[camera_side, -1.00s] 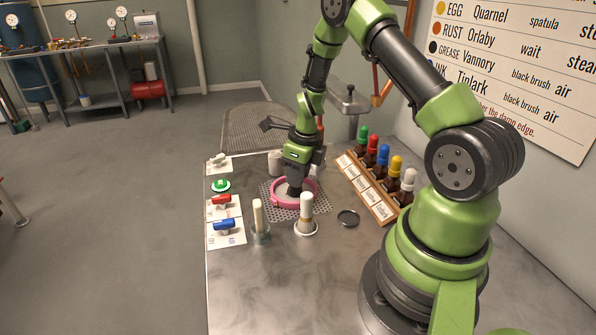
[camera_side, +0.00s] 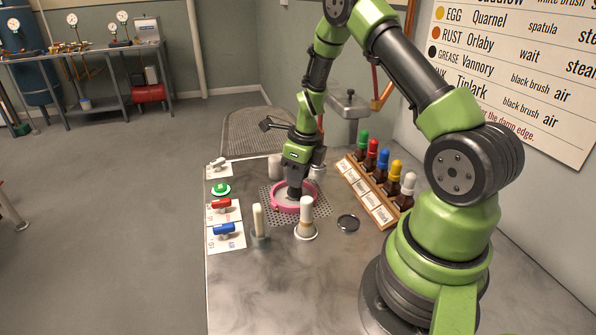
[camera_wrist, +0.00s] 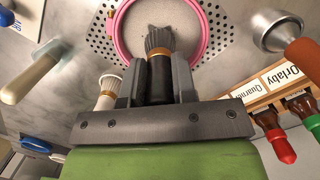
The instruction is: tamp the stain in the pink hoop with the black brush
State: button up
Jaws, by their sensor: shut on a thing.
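The pink hoop (camera_side: 279,206) lies on a perforated plate on the steel table, with pale cloth inside; it shows in the wrist view (camera_wrist: 117,37). My gripper (camera_side: 297,175) is over the hoop, pointing down. In the wrist view my gripper (camera_wrist: 158,80) is shut on the black brush (camera_wrist: 160,42), which has a black handle, a gold band and dark grey bristles. The bristle tips are over the cloth inside the hoop. I cannot tell whether they touch it. A small dark patch shows at the bristle tips; whether it is the stain I cannot tell.
A brush with a white handle (camera_side: 306,208) and a pale-handled tool (camera_side: 258,219) stand in front of the hoop. A rack of dropper bottles (camera_side: 370,189) is at the right.

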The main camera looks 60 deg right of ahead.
jog(key=shift+f, duration=0.55)
jog(key=shift+r, duration=0.1)
jog(key=shift+r, duration=0.85)
jog(key=shift+f, duration=0.1)
jog(key=shift+f, duration=0.8)
jog(key=shift+r, duration=0.9)
